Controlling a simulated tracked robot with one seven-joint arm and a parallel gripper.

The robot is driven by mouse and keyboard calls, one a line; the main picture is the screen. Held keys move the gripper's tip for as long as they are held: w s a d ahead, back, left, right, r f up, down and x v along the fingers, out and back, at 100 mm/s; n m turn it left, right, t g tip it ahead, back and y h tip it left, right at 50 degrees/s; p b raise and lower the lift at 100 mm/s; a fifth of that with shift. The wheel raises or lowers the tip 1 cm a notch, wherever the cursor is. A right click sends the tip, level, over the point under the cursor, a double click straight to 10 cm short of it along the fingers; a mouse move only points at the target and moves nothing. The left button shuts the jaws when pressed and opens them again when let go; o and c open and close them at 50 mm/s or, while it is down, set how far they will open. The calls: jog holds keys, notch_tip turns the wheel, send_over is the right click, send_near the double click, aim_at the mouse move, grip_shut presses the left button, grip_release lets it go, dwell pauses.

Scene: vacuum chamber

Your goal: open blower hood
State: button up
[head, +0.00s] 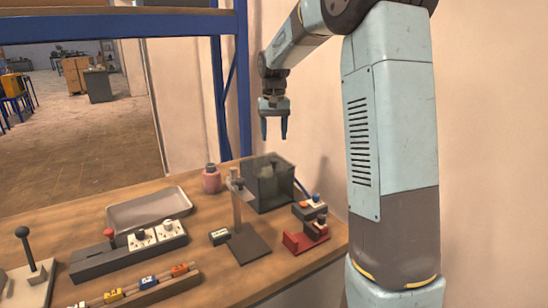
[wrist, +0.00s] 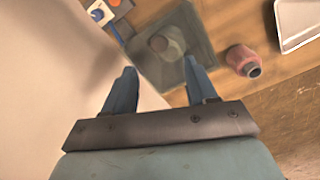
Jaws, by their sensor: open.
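A dark, see-through box (head: 262,188), which looks like the blower hood, stands at the back right of the wooden bench. A pale rounded object shows dimly through it. My gripper (head: 274,136) hangs above the box, pointing down, with its two blue fingers apart and empty. In the wrist view the box (wrist: 150,70) lies beyond the fingertips of my gripper (wrist: 159,66), with a clear gap from them in the head view. I cannot make out a handle or hinge on the box.
A pink jar (head: 211,179) stands left of the box. A stand with an upright post (head: 237,205) is in front, and a red-based device (head: 305,236) is to the right. A grey tray (head: 150,209) lies left. A wall and a blue frame post (head: 242,80) rise behind.

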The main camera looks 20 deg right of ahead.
aim_at(274, 160)
notch_tip(274, 160, down, 9)
jog(key=shift+r, duration=0.15)
jog(key=shift+c, duration=0.5)
grip_shut()
dwell(0.4)
